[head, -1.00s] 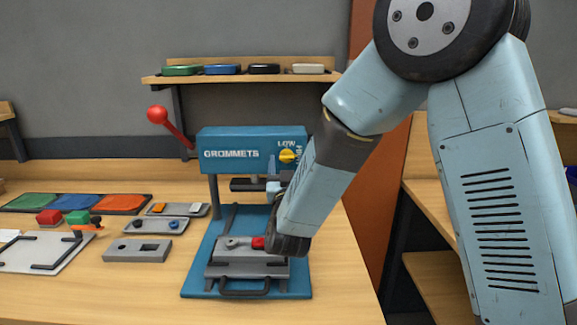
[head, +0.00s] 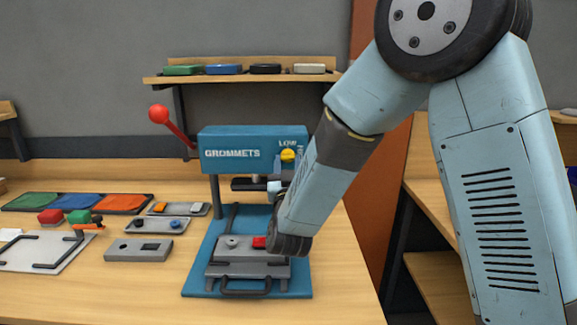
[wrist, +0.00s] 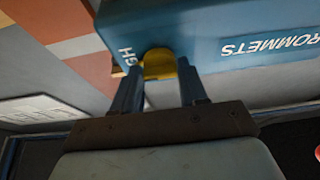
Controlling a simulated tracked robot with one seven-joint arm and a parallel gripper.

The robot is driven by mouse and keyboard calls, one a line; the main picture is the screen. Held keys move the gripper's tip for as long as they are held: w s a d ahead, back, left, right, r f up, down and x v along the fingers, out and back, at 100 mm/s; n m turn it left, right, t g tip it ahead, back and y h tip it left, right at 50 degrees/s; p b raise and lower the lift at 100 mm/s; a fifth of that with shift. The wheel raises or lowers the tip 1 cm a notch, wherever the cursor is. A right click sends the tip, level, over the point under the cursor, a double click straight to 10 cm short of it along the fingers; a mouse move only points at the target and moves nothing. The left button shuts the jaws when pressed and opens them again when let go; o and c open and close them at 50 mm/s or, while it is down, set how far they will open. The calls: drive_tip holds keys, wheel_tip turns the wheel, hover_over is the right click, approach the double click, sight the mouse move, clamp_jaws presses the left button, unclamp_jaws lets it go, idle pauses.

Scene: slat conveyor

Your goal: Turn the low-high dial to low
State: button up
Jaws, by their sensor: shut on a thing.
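The low-high dial (head: 288,156) is a yellow knob on the right front of the blue press head (head: 240,141) marked GROMMETS. The word LOW shows above it in the head view. In the wrist view the dial (wrist: 158,64) sits between the two dark blue fingers of my gripper (wrist: 160,78), which is shut on it. Part of the word HIGH shows beside the left finger. My arm hides the right edge of the press head in the head view. The dial's exact pointing direction is hard to read.
The press has a red ball lever (head: 159,114) at its left and a grey fixture (head: 240,264) on its blue base. Grey trays (head: 138,250) and coloured pads (head: 73,202) lie to the left. A shelf (head: 240,78) hangs behind. Bare tabletop shows at front left.

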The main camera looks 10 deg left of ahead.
drive_tip(key=shift+n, duration=0.3)
drive_tip(key=n+y, duration=0.1)
drive_tip(key=n, duration=0.1)
drive_tip(key=n+g+y, duration=0.1)
drive_tip(key=n, duration=0.1)
drive_tip(key=n+y, duration=0.1)
drive_tip(key=n, duration=0.1)
drive_tip(key=shift+d+r+n+g, duration=0.1)
drive_tip(key=shift+d+n+g, duration=0.15)
drive_tip(key=shift+n+g, duration=0.05)
drive_tip(key=n+g+y, duration=0.1)
drive_tip(key=n, duration=0.2)
drive_tip(key=n+g+y, duration=0.1)
drive_tip(key=n, duration=0.2)
drive_tip(key=shift+w+d+r, duration=0.1)
drive_tip(key=shift+d+r, duration=0.05)
drive_tip(key=n+g, duration=0.1)
drive_tip(key=n, duration=0.1)
drive_tip(key=n+g, duration=0.1)
drive_tip(key=n, duration=0.2)
drive_tip(key=shift+r+y, duration=0.15)
drive_tip(key=shift+y, duration=0.25)
drive_tip(key=shift+n+g+h, duration=0.3)
drive_tip(key=shift+n+g, duration=0.5)
drive_tip(key=shift+n, duration=1.2)
drive_tip(key=o, duration=1.1)
drive_tip(key=shift+c, duration=0.2)
drive_tip(key=shift+d, duration=0.1)
